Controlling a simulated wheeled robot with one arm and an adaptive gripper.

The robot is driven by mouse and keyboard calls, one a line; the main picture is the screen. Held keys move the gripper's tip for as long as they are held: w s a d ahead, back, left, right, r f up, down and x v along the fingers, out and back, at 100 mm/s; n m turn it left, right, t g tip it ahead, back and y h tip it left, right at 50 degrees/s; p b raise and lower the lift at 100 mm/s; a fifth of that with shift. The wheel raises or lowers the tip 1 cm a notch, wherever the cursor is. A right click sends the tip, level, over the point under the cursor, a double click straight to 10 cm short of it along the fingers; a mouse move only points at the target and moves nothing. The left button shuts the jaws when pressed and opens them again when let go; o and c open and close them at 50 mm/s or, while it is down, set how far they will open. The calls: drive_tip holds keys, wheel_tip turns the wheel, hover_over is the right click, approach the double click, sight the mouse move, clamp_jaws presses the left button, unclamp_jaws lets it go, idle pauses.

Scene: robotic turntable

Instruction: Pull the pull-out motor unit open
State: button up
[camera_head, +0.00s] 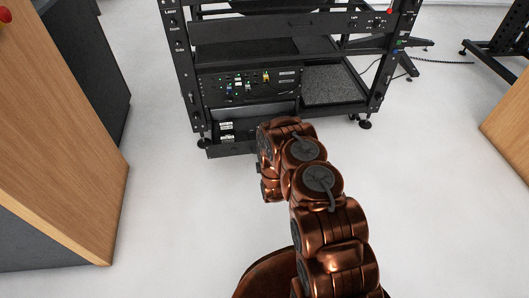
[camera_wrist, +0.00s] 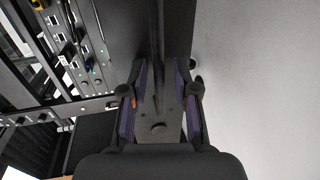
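The pull-out motor unit (camera_head: 231,150) sits at the bottom left of the black rack in the head view. Its low dark front shows at the rack's base, and my arm hides its right part. My gripper is behind my copper arm links in the head view. In the wrist view my gripper (camera_wrist: 160,70) has its two fingers apart, one on each side of a thin dark upright edge (camera_wrist: 160,45), which seems to be part of the unit's front. A gap shows between the fingers and this edge; whether either finger touches it is unclear.
The rack's panel of ports and cables (camera_head: 250,86) is above the unit, and a grey textured plate (camera_head: 332,85) is to its right. A wooden cabinet (camera_head: 75,150) stands at left, another wooden edge (camera_head: 510,120) at right. The pale floor before the rack is clear.

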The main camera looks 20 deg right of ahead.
idle(0.3)
drive_tip(key=v, duration=1.2)
drive_tip(key=shift+d, duration=0.1)
idle(0.5)
